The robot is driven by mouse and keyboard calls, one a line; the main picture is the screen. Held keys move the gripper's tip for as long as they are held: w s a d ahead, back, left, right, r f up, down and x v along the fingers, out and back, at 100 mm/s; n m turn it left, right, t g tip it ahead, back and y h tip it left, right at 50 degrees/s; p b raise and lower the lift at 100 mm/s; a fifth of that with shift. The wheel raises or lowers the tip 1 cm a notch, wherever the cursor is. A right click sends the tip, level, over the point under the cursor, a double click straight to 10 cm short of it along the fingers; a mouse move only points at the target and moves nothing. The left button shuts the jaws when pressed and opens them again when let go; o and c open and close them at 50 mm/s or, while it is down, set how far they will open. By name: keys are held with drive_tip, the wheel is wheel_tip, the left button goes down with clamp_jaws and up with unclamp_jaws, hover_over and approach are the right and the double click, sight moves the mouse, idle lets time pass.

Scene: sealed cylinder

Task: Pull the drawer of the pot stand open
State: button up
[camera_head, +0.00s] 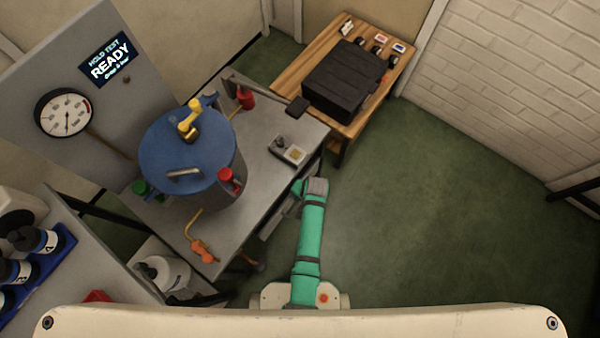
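The pot stand (262,170) is a grey metal table carrying a large blue lidded pot (185,150). Below its right-hand edge, a grey strip (279,216) shows beside my arm; it may be the drawer, but its handle and how far it is open cannot be made out. My green arm reaches up the picture from my base and bends at a grey joint close to the stand's right edge. My gripper cannot be seen; it seems hidden below or behind the arm's bend.
A wooden table (321,42) with a black case (345,78) stands behind. A gauge panel (110,75) reads READY. Bottles in a blue tray (62,243) stand at left; a white jug (165,272) is low beside the stand. The green floor at right is free.

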sight(298, 204)
drive_tip(key=f, duration=0.2)
drive_tip(key=a+f, duration=0.1)
drive_tip(key=f, duration=0.2)
drive_tip(key=shift+w+f, duration=0.1)
drive_tip(key=shift+f, duration=0.1)
drive_tip(key=shift+w+a+f, duration=0.1)
drive_tip(key=shift+f, duration=0.65)
clamp_jaws()
